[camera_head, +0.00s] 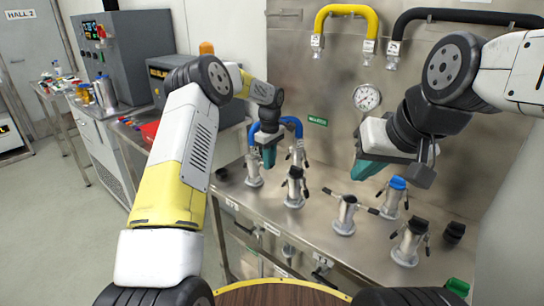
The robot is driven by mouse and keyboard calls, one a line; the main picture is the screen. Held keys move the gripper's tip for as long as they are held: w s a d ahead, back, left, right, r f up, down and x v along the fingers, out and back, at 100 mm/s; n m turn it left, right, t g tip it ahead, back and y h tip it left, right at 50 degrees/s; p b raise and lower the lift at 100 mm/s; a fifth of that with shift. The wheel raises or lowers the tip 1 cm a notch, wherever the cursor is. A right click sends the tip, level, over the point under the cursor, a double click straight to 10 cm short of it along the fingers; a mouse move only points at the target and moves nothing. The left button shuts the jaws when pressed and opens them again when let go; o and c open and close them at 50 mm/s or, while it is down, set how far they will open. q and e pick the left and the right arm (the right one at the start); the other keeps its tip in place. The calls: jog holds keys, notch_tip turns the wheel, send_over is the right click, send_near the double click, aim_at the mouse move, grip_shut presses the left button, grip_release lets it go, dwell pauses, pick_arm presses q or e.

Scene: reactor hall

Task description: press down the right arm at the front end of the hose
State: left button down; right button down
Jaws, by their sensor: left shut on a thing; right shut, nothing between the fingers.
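A blue hose (291,122) arches between two upright metal couplings on the steel bench. Its nearer end is at the left coupling (253,170); the other end is at the coupling behind and to the right (298,154). My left gripper (269,157) has teal fingers and is shut at the hose's front end, beside the left coupling. It hides part of the hose and the arms there, so I cannot tell the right arm's angle. My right gripper (374,168) is shut and empty, raised above the bench, to the right of the hose and apart from it.
Several other metal couplings with dark side levers stand on the bench, including a dark-capped one (294,188) and a blue-capped one (395,196). A yellow hose (346,10) and a black hose (465,15) hang on the back panel. A pressure gauge (367,97) is between my arms.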

aim_at(272, 167)
pick_arm(q)
jog(key=shift+d, duration=0.15)
jog(key=t+y, duration=0.1)
jog(key=f+y, duration=0.1)
jog(key=shift+s+d+f+t+y, duration=0.2)
jog(key=shift+d+t+y, duration=0.1)
jog(key=shift+t, duration=0.1)
jog(key=shift+w+a+f+t+y, duration=0.1)
jog(key=shift+f+t+y, duration=0.4)
jog(key=shift+y, duration=0.2)
jog(key=shift+a+f+t+y, duration=0.1)
jog(key=shift+f+t+y, duration=0.3)
jog(key=shift+t+y, duration=0.25)
jog(key=c, duration=1.3)
grip_release()
jog(key=shift+f, duration=0.1)
jog(key=shift+v, duration=3.95)
jog(key=shift+f, duration=0.1)
